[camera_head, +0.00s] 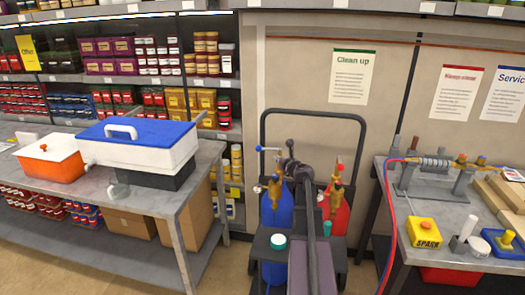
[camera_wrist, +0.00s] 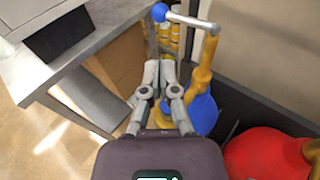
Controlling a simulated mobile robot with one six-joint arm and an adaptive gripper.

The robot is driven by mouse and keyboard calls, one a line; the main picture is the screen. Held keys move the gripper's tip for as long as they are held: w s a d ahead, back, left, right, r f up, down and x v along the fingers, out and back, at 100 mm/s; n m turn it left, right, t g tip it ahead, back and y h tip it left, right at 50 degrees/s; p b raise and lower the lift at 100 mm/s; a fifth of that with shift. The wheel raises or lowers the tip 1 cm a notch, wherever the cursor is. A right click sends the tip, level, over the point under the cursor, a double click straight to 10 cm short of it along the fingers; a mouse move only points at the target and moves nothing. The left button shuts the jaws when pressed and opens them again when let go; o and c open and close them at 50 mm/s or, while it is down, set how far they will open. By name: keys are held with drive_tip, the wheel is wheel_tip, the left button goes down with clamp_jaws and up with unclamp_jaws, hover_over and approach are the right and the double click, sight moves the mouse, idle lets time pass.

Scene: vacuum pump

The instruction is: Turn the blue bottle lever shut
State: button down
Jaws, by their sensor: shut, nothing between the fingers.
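The blue bottle (camera_head: 277,215) stands upright on a cart, with a brass valve (camera_head: 274,188) on top. In the wrist view, the blue bottle (camera_wrist: 205,114) is partly hidden behind my gripper, below the brass valve (camera_wrist: 202,72). The lever (camera_wrist: 190,21) is a pale rod with a blue ball knob (camera_wrist: 160,12), pointing left from the valve top. It also shows in the head view (camera_head: 268,149), roughly level. My gripper (camera_wrist: 159,68) is shut and empty, left of the valve and below the knob in the wrist picture, apart from the lever.
A red bottle (camera_head: 340,215) with its own brass valve stands right of the blue one, inside the black cart frame (camera_head: 314,113). A grey table (camera_head: 185,185) with a cooler stands left, a workbench (camera_head: 440,255) right. My arm blocks part of the cart.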

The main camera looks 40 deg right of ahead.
sight(261, 148)
drive_tip(key=shift+s+f, duration=0.1)
drive_tip(key=shift+d, duration=0.1)
idle(0.3)
drive_tip(key=b+x, duration=0.2)
drive_tip(key=x, duration=1.1)
drive_tip(key=shift+w+f+b, duration=0.2)
drive_tip(key=shift+w+b, duration=0.05)
drive_tip(key=shift+b, duration=0.05)
drive_tip(key=shift+w, duration=0.25)
drive_tip(key=shift+x, duration=0.75)
drive_tip(key=shift+w+d+r, duration=0.15)
